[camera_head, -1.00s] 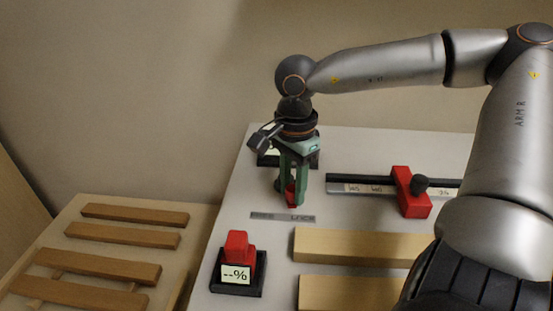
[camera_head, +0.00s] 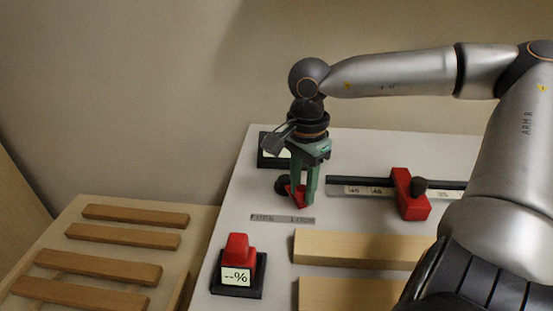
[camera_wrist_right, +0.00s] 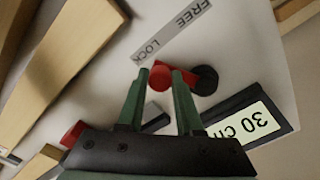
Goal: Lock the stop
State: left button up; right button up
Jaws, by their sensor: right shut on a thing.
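My right gripper (camera_head: 302,200) points down and is shut on a red lever (camera_head: 297,193) beside its round black pivot (camera_head: 281,185). In the right wrist view, the red lever (camera_wrist_right: 160,78) sits between the fingertips, with the black pivot (camera_wrist_right: 206,80) to its right. A grey label strip (camera_head: 283,219) reading FREE and LOCK lies in front; the lever points towards its LOCK end. The red stop (camera_head: 410,194) with a black knob sits on the dark rail (camera_head: 345,182), apart from the gripper. My left gripper is out of view.
A red button on a black base (camera_head: 236,262) shows --%. Pale wooden bars (camera_head: 360,247) lie on the bench front. A slatted wooden rack (camera_head: 112,265) stands left.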

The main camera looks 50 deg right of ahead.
jog(key=shift+s+d, duration=0.2)
jog(key=shift+d, duration=0.25)
dwell(0.3)
jog(key=o, duration=0.8)
